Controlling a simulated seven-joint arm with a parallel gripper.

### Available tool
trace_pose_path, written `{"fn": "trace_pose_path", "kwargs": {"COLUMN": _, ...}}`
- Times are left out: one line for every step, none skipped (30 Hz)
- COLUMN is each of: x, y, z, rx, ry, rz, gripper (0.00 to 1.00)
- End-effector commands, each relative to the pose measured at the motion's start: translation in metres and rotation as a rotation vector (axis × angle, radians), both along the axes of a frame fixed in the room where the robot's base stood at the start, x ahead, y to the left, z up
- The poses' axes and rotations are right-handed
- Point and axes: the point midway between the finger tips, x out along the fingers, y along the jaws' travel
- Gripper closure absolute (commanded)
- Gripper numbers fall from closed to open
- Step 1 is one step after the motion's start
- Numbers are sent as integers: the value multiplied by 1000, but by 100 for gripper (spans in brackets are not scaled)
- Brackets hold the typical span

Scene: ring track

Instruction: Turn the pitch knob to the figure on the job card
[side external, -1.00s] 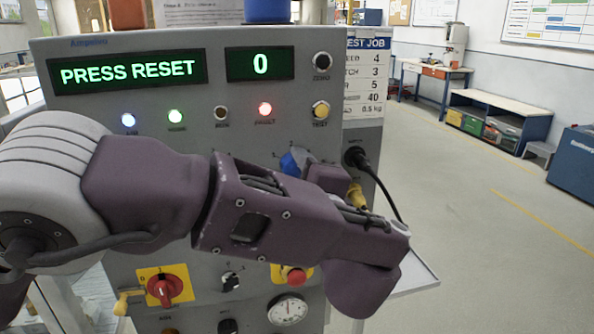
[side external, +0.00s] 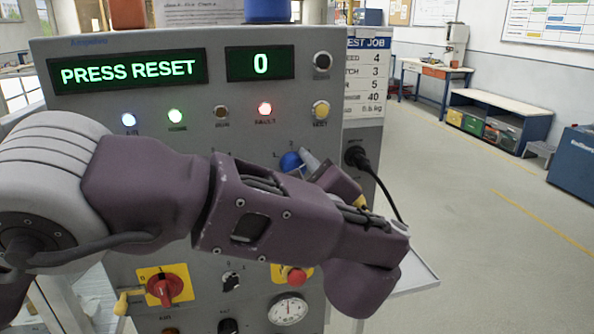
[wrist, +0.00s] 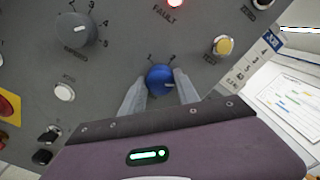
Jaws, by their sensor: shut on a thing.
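The blue knob (side external: 290,161) is on the machine's grey front panel, partly hidden behind my arm. In the wrist view my gripper (wrist: 160,78) is shut on the blue knob (wrist: 159,83), one grey finger on each side. The figures 1 and 2 show above the knob; its other figures are hidden and I cannot tell where its pointer stands. The job card (side external: 369,80) at the panel's right edge is partly cut off; its second row, ending in "TCH", reads 3. The display (side external: 128,72) reads PRESS RESET, and the smaller one (side external: 261,64) reads 0.
The red fault lamp (side external: 265,109) is lit. A yellow button (side external: 321,111) sits right of it. A grey speed knob (wrist: 76,29) is nearby in the wrist view. A red emergency button (side external: 295,276) and a black cable (side external: 385,184) are close to my arm.

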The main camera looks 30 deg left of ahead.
Motion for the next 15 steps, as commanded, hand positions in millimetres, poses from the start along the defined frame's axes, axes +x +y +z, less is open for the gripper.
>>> {"fn": "trace_pose_path", "kwargs": {"x": -1, "y": 1, "z": -1, "rx": 2, "ry": 4, "rz": 4, "gripper": 100}}
{"fn": "trace_pose_path", "kwargs": {"x": -1, "y": 1, "z": -1, "rx": 2, "ry": 4, "rz": 4, "gripper": 100}}
{"fn": "trace_pose_path", "kwargs": {"x": -1, "y": 1, "z": -1, "rx": 2, "ry": 4, "rz": 4, "gripper": 100}}
{"fn": "trace_pose_path", "kwargs": {"x": -1, "y": 1, "z": -1, "rx": 2, "ry": 3, "rz": 4, "gripper": 100}}
{"fn": "trace_pose_path", "kwargs": {"x": -1, "y": 1, "z": -1, "rx": 2, "ry": 3, "rz": 4, "gripper": 100}}
{"fn": "trace_pose_path", "kwargs": {"x": -1, "y": 1, "z": -1, "rx": 2, "ry": 3, "rz": 4, "gripper": 100}}
{"fn": "trace_pose_path", "kwargs": {"x": -1, "y": 1, "z": -1, "rx": 2, "ry": 3, "rz": 4, "gripper": 100}}
{"fn": "trace_pose_path", "kwargs": {"x": -1, "y": 1, "z": -1, "rx": 2, "ry": 3, "rz": 4, "gripper": 100}}
{"fn": "trace_pose_path", "kwargs": {"x": -1, "y": 1, "z": -1, "rx": 2, "ry": 3, "rz": 4, "gripper": 100}}
{"fn": "trace_pose_path", "kwargs": {"x": -1, "y": 1, "z": -1, "rx": 2, "ry": 3, "rz": 4, "gripper": 61}}
{"fn": "trace_pose_path", "kwargs": {"x": -1, "y": 1, "z": -1, "rx": 2, "ry": 3, "rz": 4, "gripper": 55}}
{"fn": "trace_pose_path", "kwargs": {"x": -1, "y": 1, "z": 0, "rx": 2, "ry": 2, "rz": 3, "gripper": 47}}
{"fn": "trace_pose_path", "kwargs": {"x": -1, "y": 0, "z": 0, "rx": 2, "ry": 2, "rz": 3, "gripper": 41}}
{"fn": "trace_pose_path", "kwargs": {"x": -1, "y": 0, "z": 0, "rx": 2, "ry": 2, "rz": 3, "gripper": 41}}
{"fn": "trace_pose_path", "kwargs": {"x": -1, "y": 0, "z": 0, "rx": 2, "ry": 3, "rz": 2, "gripper": 41}}
